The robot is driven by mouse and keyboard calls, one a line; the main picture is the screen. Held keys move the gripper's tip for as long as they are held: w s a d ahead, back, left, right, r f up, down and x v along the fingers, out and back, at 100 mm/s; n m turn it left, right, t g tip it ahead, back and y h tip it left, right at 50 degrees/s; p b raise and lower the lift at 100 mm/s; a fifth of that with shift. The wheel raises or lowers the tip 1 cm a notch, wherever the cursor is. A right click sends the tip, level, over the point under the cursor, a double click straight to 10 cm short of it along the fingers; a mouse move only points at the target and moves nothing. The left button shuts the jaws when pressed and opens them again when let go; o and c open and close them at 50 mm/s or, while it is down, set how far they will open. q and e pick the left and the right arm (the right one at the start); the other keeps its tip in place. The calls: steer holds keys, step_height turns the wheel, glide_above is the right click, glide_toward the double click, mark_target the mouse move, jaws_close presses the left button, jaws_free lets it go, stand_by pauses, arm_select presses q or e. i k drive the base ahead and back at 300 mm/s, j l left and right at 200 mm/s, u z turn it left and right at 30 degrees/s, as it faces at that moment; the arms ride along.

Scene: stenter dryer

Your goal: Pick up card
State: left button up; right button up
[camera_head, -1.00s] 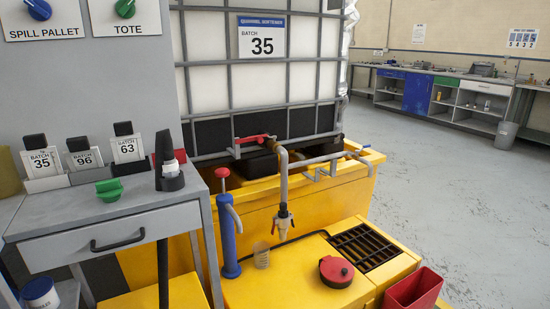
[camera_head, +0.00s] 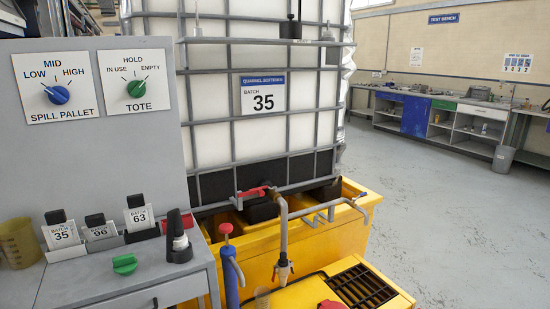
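The card marked 35 (camera_head: 63,234) is at the left, the card marked 96 (camera_head: 99,233) in the middle, and the card marked 63 (camera_head: 140,219) at the right. Each has a black block or grip above it. The large tote (camera_head: 260,150) behind carries a label (camera_head: 263,93) reading batch 35. Neither of my grippers is in view.
A green cap (camera_head: 125,264) and a black torch-like object (camera_head: 178,240) sit on the bench (camera_head: 80,283). A yellow jug (camera_head: 19,243) stands at its left end. A panel (camera_head: 90,100) with blue and green knobs rises behind. A yellow spill pallet (camera_head: 300,235) lies right; open floor (camera_head: 450,200) extends beyond.

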mark_target(60, 233)
steer(key=u, duration=1.25)
